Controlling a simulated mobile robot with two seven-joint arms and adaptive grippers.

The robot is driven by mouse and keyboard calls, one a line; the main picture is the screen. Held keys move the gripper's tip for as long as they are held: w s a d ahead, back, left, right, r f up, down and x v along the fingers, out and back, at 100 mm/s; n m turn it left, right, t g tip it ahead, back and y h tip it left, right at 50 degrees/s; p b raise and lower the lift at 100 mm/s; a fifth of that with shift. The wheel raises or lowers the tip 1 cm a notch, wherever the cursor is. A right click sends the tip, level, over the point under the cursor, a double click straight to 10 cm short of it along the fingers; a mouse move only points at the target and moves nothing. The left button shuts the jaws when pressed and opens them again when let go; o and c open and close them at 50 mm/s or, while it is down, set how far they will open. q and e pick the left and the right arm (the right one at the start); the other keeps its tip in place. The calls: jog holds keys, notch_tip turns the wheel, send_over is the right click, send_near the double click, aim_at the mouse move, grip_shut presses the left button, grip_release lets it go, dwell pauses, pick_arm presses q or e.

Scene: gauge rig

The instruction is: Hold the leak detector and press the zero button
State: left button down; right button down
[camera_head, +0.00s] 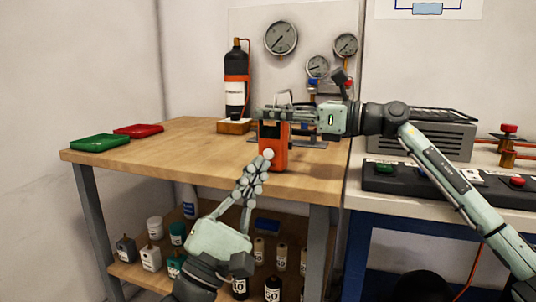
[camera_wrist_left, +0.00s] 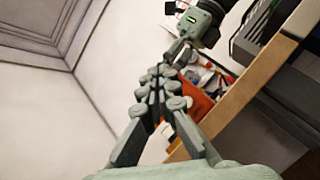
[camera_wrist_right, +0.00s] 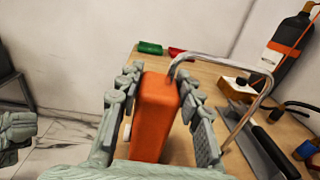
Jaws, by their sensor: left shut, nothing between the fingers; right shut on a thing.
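The orange leak detector (camera_head: 275,147) stands upright at the front edge of the wooden workbench in the head view. My right gripper (camera_head: 275,115) is shut on its upper part. In the right wrist view the detector's orange body (camera_wrist_right: 155,115) sits between the fingers, with a curved metal probe tube (camera_wrist_right: 225,72) beside it. My left gripper (camera_head: 268,156) is shut and empty, its fingertips at the detector's front face. In the left wrist view the detector (camera_wrist_left: 195,103) shows partly behind the left fingers (camera_wrist_left: 160,72). The zero button is hidden; I cannot tell whether the fingertips touch it.
A green tray (camera_head: 100,142) and a red tray (camera_head: 138,130) lie on the bench (camera_head: 180,150) at the left. A black and orange cylinder (camera_head: 236,85) stands behind. Gauges (camera_head: 281,38) hang on the back panel. A control box (camera_head: 400,180) is at the right. Bottles fill the lower shelf.

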aim_at(269, 154)
pick_arm(q)
jog(key=a+n+t+y, duration=0.1)
jog(key=n+y, duration=0.1)
jog(key=a+f+n+t+y, duration=0.1)
jog(key=n+t+y, duration=0.1)
jog(key=y, duration=0.1)
jog(key=a+n+t+y, duration=0.1)
jog(key=n+y, duration=0.1)
jog(key=shift+w+f+n+y, duration=0.1)
jog(key=shift+f+n+y, duration=0.25)
jog(key=shift+n+y, duration=0.05)
jog(key=shift+d, duration=0.1)
jog(key=shift+w+d, duration=0.55)
jog(key=shift+w, duration=0.8)
jog(key=shift+w+d, duration=0.5)
jog(key=shift+w, duration=0.9)
jog(key=shift+w+d, duration=0.55)
jog(key=shift+w, duration=0.8)
jog(key=shift+w, duration=0.15)
jog(key=shift+w+d, duration=0.1)
jog(key=shift+w, duration=0.15)
